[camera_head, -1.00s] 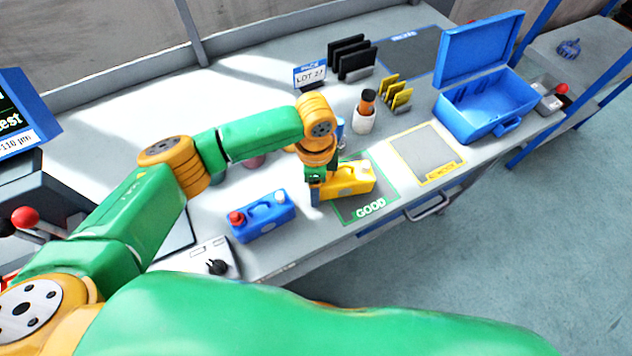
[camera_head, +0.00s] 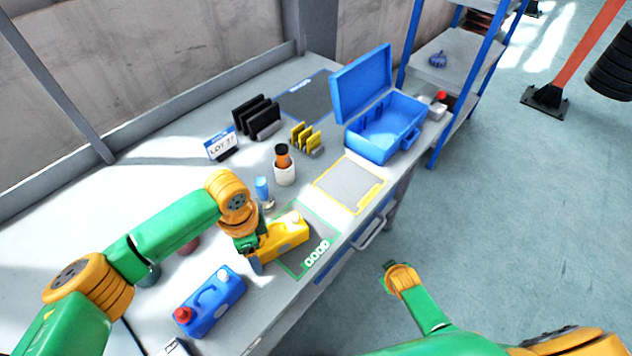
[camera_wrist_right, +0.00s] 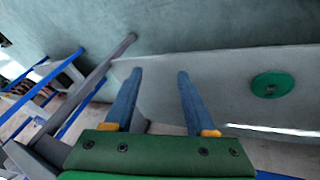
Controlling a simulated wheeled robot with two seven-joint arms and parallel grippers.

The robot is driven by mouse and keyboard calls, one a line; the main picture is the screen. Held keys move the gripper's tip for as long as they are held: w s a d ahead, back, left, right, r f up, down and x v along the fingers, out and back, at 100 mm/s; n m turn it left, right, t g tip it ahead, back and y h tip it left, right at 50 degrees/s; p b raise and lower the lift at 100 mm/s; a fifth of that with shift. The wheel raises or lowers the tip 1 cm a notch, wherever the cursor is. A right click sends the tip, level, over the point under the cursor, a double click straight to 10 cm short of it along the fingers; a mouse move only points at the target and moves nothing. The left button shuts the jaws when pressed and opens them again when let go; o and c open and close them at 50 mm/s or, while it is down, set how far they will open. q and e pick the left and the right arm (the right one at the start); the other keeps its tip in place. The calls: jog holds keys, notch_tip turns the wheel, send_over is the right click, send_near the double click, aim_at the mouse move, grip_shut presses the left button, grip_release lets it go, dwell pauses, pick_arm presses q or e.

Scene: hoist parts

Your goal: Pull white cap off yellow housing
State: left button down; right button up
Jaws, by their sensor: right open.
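The yellow housing (camera_head: 287,236) sits on the green-framed GOOD mat (camera_head: 318,252) near the bench's front edge. A small pale spot on its top right, apparently the white cap (camera_head: 299,217), is on the housing. My left gripper (camera_head: 256,265) points down at the left end of the yellow housing; its fingers are partly hidden, and I cannot tell whether they grip it. My right gripper (camera_wrist_right: 155,78) is open and empty in the right wrist view. In the head view, my right arm is over the floor, off the bench's front edge.

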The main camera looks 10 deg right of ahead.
jog(key=w+d+r+t+h, duration=0.1)
jog(key=w+d+r, duration=0.1)
jog(key=w+r, duration=0.55)
jog(key=w+d+r+m+t, duration=0.1)
jog(key=w+d+r+t, duration=0.3)
jog(key=r, duration=0.7)
jog(key=w+d+r+g+h, duration=0.1)
jog(key=w+r, duration=0.7)
jog(key=r, duration=0.1)
notch_tip(320, 180, up, 10)
jog(key=n+g+y, duration=0.7)
jog(key=n+y, duration=0.1)
jog(key=n, duration=0.3)
send_over(294, 215)
jog(key=s+d, duration=0.2)
jog(key=d, duration=0.3)
jog(key=x, duration=0.6)
jog(key=a+x, duration=0.1)
jog(key=x, duration=0.3)
jog(key=shift+w+a+f, duration=0.15)
jog(key=shift+a+f, duration=0.05)
jog(key=shift+f, duration=0.2)
jog(key=shift+y, duration=0.3)
grip_shut()
